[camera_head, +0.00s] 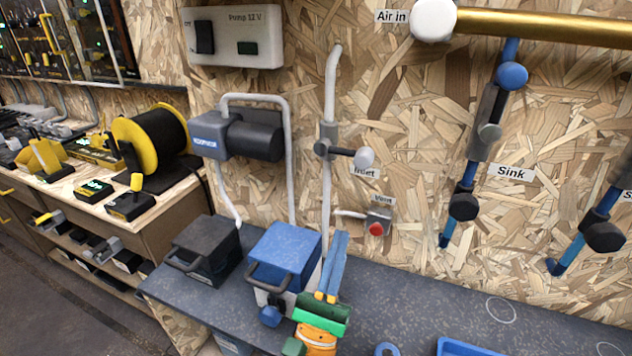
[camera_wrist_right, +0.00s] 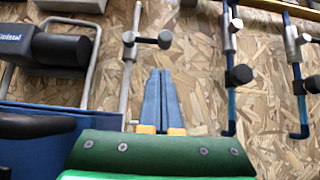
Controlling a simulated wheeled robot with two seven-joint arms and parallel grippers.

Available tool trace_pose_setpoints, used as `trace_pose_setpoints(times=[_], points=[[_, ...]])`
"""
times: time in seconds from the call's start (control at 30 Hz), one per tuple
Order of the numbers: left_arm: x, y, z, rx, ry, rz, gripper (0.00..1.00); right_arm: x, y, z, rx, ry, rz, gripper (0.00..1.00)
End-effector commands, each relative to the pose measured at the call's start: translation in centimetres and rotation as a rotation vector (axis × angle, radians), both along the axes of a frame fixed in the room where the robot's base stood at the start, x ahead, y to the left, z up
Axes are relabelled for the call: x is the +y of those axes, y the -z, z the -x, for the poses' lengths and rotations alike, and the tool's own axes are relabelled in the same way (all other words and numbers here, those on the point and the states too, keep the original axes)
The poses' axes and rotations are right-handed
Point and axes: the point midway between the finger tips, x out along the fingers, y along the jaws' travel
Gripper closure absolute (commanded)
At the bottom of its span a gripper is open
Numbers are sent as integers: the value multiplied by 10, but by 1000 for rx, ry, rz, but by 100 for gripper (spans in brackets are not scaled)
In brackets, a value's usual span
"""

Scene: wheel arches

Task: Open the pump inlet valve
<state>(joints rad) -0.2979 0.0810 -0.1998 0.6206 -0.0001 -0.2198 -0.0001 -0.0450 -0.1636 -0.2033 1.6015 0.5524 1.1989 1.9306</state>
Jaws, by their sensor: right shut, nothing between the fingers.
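The pump inlet valve (camera_head: 328,143) sits on a vertical grey pipe on the chipboard wall, above the label "Inlet" (camera_head: 366,172). Its dark handle points right, across the pipe, and ends in a pale round knob (camera_head: 364,157). In the right wrist view the valve (camera_wrist_right: 129,38) is ahead at upper left, with its knob looking dark (camera_wrist_right: 165,40). My right gripper (camera_head: 340,236) is below the valve, its blue fingers pointing up, shut and empty. Its fingertips also show in the right wrist view (camera_wrist_right: 160,74), apart from the handle. My left gripper is not in view.
A vent with a red button (camera_head: 376,229) is on the wall close to my right fingers. The pump (camera_head: 237,134) hangs left of the valve. Blue (camera_head: 284,248) and black (camera_head: 202,250) boxes stand on the grey bench (camera_head: 430,305). Sink valves (camera_head: 463,206) hang at right.

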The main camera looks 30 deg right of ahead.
Motion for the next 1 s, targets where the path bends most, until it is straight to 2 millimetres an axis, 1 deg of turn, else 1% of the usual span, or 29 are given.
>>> trace_pose_setpoints(times=[0.07,0.17,0.3,0.5,0.7,1.0], points=[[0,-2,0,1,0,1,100,-3,-4,0,-10,1,-6,100],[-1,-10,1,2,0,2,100,-9,-16,-6,-12,1,-4,100],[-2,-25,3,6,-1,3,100,-25,-39,-20,-11,1,-4,100],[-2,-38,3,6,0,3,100,-44,-63,-37,-9,0,-2,100],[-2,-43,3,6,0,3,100,-53,-71,-45,-6,-1,-4,100],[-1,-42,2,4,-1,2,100,-54,-71,-46,-5,-1,-3,100]])
